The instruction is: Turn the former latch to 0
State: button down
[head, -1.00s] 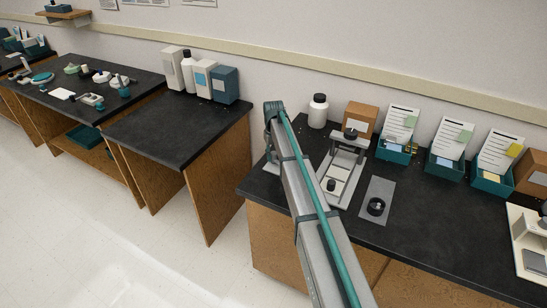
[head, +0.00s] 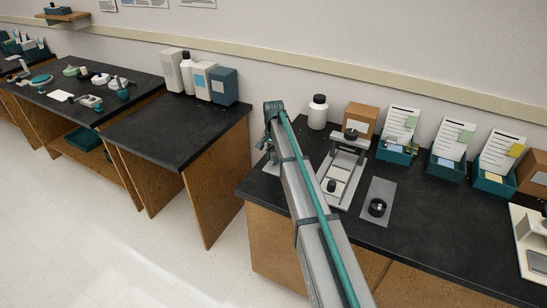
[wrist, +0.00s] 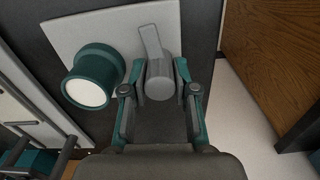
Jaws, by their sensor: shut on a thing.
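In the wrist view, the former latch (wrist: 159,88) is a grey round knob with a flat grey lever (wrist: 150,42) pointing up and slightly left. It is mounted on a pale plate (wrist: 70,32). My gripper (wrist: 161,76) has its teal-and-grey fingers on either side of the knob and is shut on it. A teal round former with a white face (wrist: 90,80) stands left of the knob on the same plate. In the head view my arm mostly hides this fixture at the left end of the right bench. No 0 mark is readable.
The right bench (head: 440,220) holds a white jar (head: 318,112), a grey press stand (head: 345,170), a black knob on a grey plate (head: 377,207), a cardboard box (head: 361,118) and teal card trays (head: 394,152). A gap separates it from the left bench (head: 170,130).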

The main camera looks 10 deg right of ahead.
aim_at(274, 153)
jog(key=shift+m, duration=0.8)
jog(key=c, duration=0.9)
grip_release()
notch_tip(274, 153, up, 12)
